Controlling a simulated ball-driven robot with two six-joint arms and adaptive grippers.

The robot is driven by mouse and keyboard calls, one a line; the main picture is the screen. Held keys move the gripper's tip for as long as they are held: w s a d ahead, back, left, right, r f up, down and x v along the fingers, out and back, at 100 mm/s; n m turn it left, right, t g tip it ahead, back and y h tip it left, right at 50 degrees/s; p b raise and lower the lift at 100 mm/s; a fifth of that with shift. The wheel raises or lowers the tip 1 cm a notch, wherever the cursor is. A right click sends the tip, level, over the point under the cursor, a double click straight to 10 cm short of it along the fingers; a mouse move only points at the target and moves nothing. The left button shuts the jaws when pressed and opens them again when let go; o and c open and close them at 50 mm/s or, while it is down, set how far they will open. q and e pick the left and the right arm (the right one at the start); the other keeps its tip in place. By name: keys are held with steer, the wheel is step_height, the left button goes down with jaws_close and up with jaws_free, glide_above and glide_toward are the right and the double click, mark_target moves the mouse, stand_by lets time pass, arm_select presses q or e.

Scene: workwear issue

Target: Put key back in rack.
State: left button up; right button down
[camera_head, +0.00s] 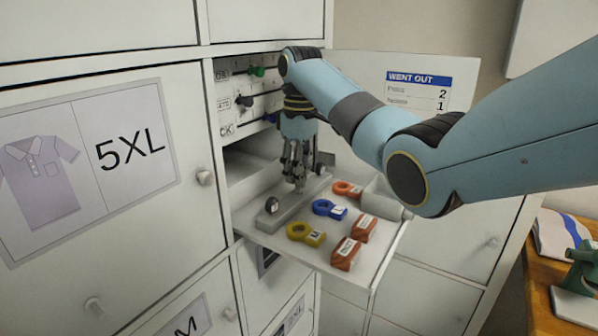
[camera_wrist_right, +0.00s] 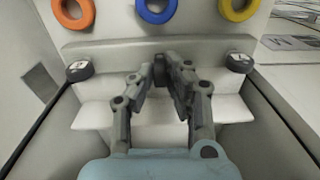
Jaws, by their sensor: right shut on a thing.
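Three ring-headed keys with lettered tags lie on a pale fold-down shelf (camera_head: 262,239): an orange key (camera_head: 347,188), a blue key (camera_head: 330,209) and a yellow key (camera_head: 305,234). Their rings show at the top of the wrist view: orange (camera_wrist_right: 73,12), blue (camera_wrist_right: 155,10), yellow (camera_wrist_right: 238,8). My right gripper (camera_head: 298,183) points down over a grey rail (camera_head: 290,207) behind the keys. It is shut on a small dark piece (camera_wrist_right: 160,72) at the rail, mostly hidden by the fingers. I cannot tell whether that piece is fixed. My left gripper is not in view.
Two dark round knobs (camera_wrist_right: 79,70) (camera_wrist_right: 240,62) flank the fingers on the rail. Red-brown blocks (camera_head: 346,254) lie at the shelf's front. The opening's side walls are close to the gripper.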

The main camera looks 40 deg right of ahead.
steer(key=shift+f, duration=0.75)
stand_by(1.5)
steer(key=c, duration=1.3)
jaws_free()
steer(key=shift+o, duration=0.2)
